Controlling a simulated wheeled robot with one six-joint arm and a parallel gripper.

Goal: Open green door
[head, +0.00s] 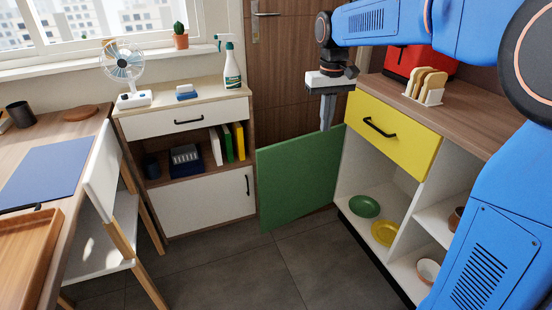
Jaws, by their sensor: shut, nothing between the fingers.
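The green door (298,178) stands swung wide open at the far left end of the right-hand cabinet. Its free edge points left into the room, and the cabinet's lower compartment is exposed beside it. A green plate (365,206) and a yellow plate (385,232) lie in that compartment. My gripper (326,126) points down with its fingers shut and empty. Its tips are at the door's top edge in the picture, near the hinge side; I cannot tell whether they touch it. No handle shows on the visible face of the door.
A yellow drawer (392,133) with a black handle is shut above the compartment. A white cabinet (210,203) stands left of the door. A white chair (104,185) and a desk are further left. The grey floor (270,275) in front is clear.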

